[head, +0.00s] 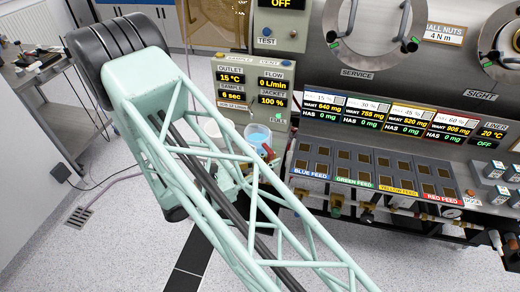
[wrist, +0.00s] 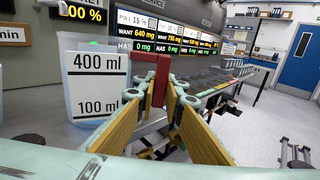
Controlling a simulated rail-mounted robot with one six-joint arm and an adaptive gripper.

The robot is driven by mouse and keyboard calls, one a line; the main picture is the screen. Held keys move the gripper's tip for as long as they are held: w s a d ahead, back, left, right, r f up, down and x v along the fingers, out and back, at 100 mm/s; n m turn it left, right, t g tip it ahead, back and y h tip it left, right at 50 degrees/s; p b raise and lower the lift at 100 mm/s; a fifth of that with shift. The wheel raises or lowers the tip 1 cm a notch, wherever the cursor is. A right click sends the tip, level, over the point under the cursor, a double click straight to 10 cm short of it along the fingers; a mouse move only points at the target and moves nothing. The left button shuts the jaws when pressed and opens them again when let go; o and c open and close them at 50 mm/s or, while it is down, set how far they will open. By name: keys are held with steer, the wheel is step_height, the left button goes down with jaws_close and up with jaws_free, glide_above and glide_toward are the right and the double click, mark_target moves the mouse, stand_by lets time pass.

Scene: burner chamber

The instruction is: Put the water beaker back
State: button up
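The water beaker (head: 258,137) is a clear vessel with blue liquid, standing upright by the front of the outlet panel in the head view. In the wrist view the beaker (wrist: 88,85) is at the left, with a white label marked 400 ml and 100 ml. Its upright red handle (wrist: 160,82) is on the right side of the beaker. My gripper (wrist: 157,98) has its yellow-padded fingers apart, one on each side of the handle's line. A gap seems to show beside the handle. My arm hides the gripper in the head view.
The outlet and jacket panel (head: 252,85) stands behind the beaker. The feed rack (head: 375,170) with coloured labels is close on the right. A trolley (head: 45,80) stands at the far left. The floor (head: 120,240) at lower left is mostly clear.

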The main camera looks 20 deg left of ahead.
mark_target(271, 153)
steer(key=shift+s+r, duration=0.15)
steer(key=shift+r, duration=0.15)
jaws_close()
steer(key=shift+r, duration=0.15)
steer(key=shift+r+p, duration=0.7)
steer(key=shift+r, duration=2.2)
steer(key=shift+s+r, duration=0.15)
steer(key=shift+r, duration=0.05)
steer(key=s+p, duration=0.1)
steer(key=s, duration=1.8)
steer(key=shift+d, duration=0.3)
steer(key=shift+s, duration=0.2)
steer(key=shift+f, duration=0.2)
